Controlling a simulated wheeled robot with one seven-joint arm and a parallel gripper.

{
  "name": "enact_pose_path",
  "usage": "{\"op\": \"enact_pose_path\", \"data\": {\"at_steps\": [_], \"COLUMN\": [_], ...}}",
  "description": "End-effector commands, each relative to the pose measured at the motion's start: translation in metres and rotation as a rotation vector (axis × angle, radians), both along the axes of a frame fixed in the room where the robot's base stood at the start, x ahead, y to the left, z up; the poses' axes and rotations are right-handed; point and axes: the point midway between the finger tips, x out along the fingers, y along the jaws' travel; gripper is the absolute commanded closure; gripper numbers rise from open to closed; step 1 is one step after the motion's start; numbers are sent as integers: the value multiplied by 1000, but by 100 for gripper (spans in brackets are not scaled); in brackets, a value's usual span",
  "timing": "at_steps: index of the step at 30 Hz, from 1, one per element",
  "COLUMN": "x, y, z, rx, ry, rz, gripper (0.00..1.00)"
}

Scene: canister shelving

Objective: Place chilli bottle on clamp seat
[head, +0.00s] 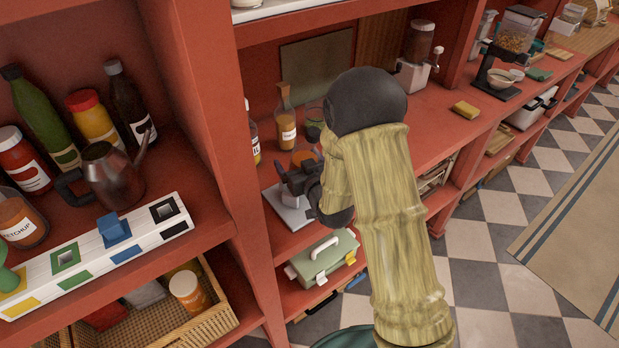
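A bottle with a partly readable label ending in "LL" (253,138) stands on the red shelf, half hidden by the upright post; it may be the chilli bottle. A pale grey metal plate (290,213) lies at the shelf's front edge, below my gripper; it may be the base of the clamp seat, whose upper part I cannot make out. My gripper (290,175) is dark and hangs over this plate, right of the labelled bottle. An orange thing (305,157) shows just behind its fingers. My wrist and arm hide part of the shelf, and the finger gap is unclear.
An orange-filled bottle (285,117) and a glass jar (314,122) stand behind my gripper. A yellow sponge (466,109) lies to the right. The red post (215,120) divides off the left shelf with sauces and a kettle (110,175).

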Motion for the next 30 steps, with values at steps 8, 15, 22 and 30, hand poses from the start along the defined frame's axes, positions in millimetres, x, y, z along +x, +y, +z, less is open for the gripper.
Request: {"op": "enact_pose_path", "data": {"at_steps": [8,15,22,30], "x": [-41,-68,-78,-77], "y": [-17,-29,-32,-32], "z": [5,14,14,13], "rx": [0,-1,0,-1], "ry": [-2,2,0,-1], "rz": [1,-1,1,0], "gripper": [15,15,15,15]}}
